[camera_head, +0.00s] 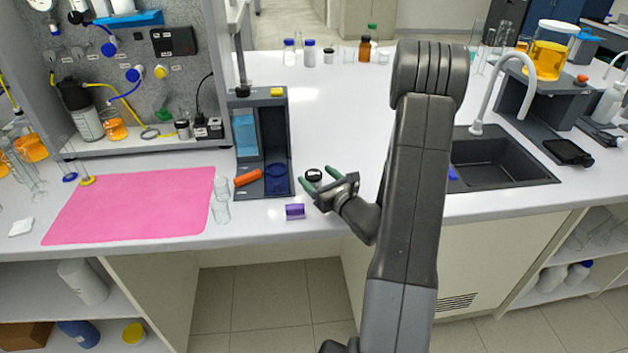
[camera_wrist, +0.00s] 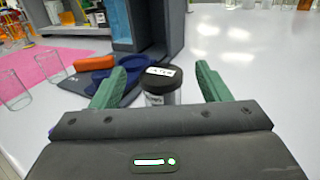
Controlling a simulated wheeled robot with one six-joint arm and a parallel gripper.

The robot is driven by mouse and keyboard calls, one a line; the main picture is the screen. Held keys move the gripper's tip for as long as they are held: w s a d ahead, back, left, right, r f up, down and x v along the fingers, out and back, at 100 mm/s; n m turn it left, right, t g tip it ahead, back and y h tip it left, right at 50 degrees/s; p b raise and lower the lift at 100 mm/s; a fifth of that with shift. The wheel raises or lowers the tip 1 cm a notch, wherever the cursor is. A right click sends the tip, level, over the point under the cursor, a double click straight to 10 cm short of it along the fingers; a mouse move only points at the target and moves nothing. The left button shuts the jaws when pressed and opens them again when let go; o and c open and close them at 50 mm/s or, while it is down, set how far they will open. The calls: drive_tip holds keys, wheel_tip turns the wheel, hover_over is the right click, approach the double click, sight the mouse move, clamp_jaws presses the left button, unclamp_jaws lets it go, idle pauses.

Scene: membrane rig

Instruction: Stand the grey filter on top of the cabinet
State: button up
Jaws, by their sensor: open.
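The grey filter (camera_head: 314,175) looks to be the small upright cylinder with a black top and white label; its grey body shows in the wrist view (camera_wrist: 160,97). It stands on the white bench. My gripper (camera_head: 320,175) is open, its green fingers on either side of the filter in the wrist view (camera_wrist: 160,75).
An orange cylinder (camera_head: 248,177) and a blue ring-like part (camera_head: 277,180) lie at the unit's foot. A purple cylinder (camera_head: 295,211) lies near the bench edge. Clear glasses (camera_head: 221,212) stand beside a pink mat (camera_head: 140,207). The bench behind my gripper is clear; a sink (camera_head: 500,175) is right.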

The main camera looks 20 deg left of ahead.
sight(309, 171)
drive_tip(key=x, duration=0.1)
drive_tip(key=p+x, duration=0.1)
drive_tip(key=x, duration=0.3)
drive_tip(key=shift+d+f+p, duration=0.1)
drive_tip(key=shift+f+p, duration=0.25)
drive_tip(key=shift+f, duration=0.05)
drive_tip(key=c, duration=1.1)
drive_tip(key=shift+c, duration=0.2)
drive_tip(key=shift+r, duration=0.15)
wheel_tip(309, 171, up, 10)
drive_tip(key=shift+f+b, duration=0.15)
drive_tip(key=shift+b, duration=0.45)
drive_tip(key=w+d+f+m+t+h, duration=0.2)
drive_tip(key=d+h, duration=0.1)
drive_tip(key=d, duration=0.8)
drive_tip(key=w+d+f+m+t+h, duration=0.2)
drive_tip(key=w+d+m+t+h, duration=0.1)
drive_tip(key=d, duration=0.8)
drive_tip(key=w+d+f+m+t+h, duration=0.2)
drive_tip(key=d+f+m+t+h, duration=0.1)
drive_tip(key=d, duration=0.8)
drive_tip(key=shift+w+d+f+h, duration=0.15)
drive_tip(key=shift+w+h, duration=0.25)
drive_tip(key=shift+h, duration=0.2)
